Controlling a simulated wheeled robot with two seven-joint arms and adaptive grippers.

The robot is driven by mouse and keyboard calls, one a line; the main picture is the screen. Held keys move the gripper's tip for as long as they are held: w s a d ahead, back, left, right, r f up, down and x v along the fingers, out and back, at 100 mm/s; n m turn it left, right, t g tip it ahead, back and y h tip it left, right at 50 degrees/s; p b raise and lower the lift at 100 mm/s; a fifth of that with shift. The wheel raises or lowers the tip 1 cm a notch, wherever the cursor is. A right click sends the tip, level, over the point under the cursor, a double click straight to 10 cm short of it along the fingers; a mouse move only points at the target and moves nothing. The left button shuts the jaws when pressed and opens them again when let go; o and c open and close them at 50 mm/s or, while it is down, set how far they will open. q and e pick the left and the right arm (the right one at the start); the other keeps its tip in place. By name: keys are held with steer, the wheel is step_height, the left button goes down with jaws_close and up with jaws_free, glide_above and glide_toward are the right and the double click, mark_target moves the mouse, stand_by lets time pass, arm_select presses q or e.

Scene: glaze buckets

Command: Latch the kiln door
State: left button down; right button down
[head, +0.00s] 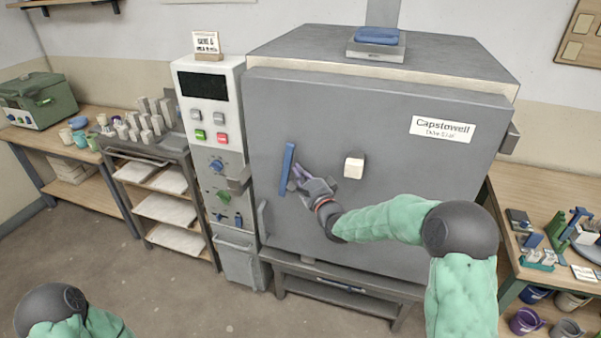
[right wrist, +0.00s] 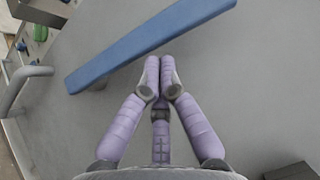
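The kiln door (head: 390,120) is a broad grey panel that looks closed against the kiln body. Its blue lever handle (head: 287,169) stands nearly upright near the door's left edge; the handle (right wrist: 150,45) crosses the right wrist view diagonally. A grey bracket (head: 239,177) sits left of the handle, at the control cabinet's edge. My right gripper (head: 299,178) is just right of the handle, its purple fingertips (right wrist: 160,63) together and empty beside the handle's edge. I cannot tell whether they touch it. My left gripper is out of view; only part of that arm shows.
A white plug (head: 354,168) sticks out of the door right of my gripper. A grey bar handle (head: 263,218) is at the door's lower left. The control cabinet (head: 208,120) stands left of the kiln. A workbench (head: 540,290) with tools is at right.

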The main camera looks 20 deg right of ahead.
steer(key=shift+w+a+r, duration=0.15)
steer(key=shift+a+r, duration=0.05)
steer(key=shift+r, duration=0.05)
